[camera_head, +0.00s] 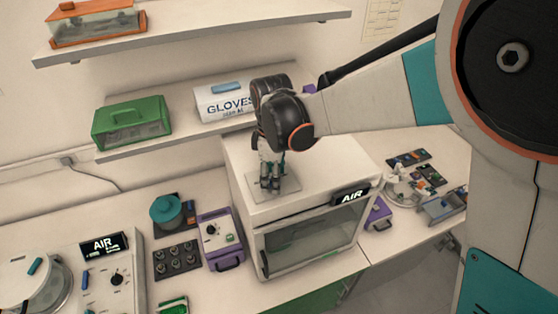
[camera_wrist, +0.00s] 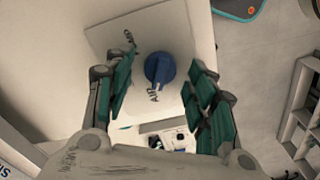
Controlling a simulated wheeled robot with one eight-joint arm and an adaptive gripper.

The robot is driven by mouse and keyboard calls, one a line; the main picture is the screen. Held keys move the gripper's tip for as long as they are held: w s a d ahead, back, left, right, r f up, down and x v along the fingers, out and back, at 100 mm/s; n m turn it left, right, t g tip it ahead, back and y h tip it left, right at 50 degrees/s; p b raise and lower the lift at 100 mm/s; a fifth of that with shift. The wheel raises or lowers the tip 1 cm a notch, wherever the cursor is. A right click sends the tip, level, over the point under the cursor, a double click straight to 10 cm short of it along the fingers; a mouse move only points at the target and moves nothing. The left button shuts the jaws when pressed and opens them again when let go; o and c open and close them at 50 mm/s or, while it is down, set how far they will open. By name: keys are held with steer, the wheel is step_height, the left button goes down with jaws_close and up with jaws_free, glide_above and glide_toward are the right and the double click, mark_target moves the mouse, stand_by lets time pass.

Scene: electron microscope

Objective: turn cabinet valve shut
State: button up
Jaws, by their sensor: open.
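A blue valve knob (camera_wrist: 160,69) sits on a square pale plate (camera_wrist: 184,32) with small dark lettering around it, seen in the wrist view. In the head view the plate (camera_head: 290,191) lies on top of the white cabinet (camera_head: 330,160) with a glass front and an AIR display (camera_head: 350,195). My gripper (camera_head: 270,186) points down over the plate and hides the knob there. In the wrist view my gripper (camera_wrist: 160,80) is open, with one green-padded finger on each side of the knob and gaps between. How far the fingertips are above the plate is unclear.
A shelf (camera_head: 195,137) behind the cabinet holds a GLOVES box (camera_head: 222,105) and a green case (camera_head: 132,122). A purple device (camera_head: 220,238) stands close at the cabinet's left. Trays and small parts (camera_head: 428,172) lie at its right.

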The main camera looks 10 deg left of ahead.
steer(key=shift+f, duration=0.2)
steer(key=c, duration=1.1)
steer(key=shift+m, duration=0.4)
steer(key=m+b, duration=0.3)
steer(key=m, duration=0.1)
steer(key=shift+f+m, duration=0.1)
steer(key=shift+m, duration=0.2)
steer(key=m+b, duration=0.2)
steer(key=m, duration=0.4)
steer(key=shift+m, duration=0.4)
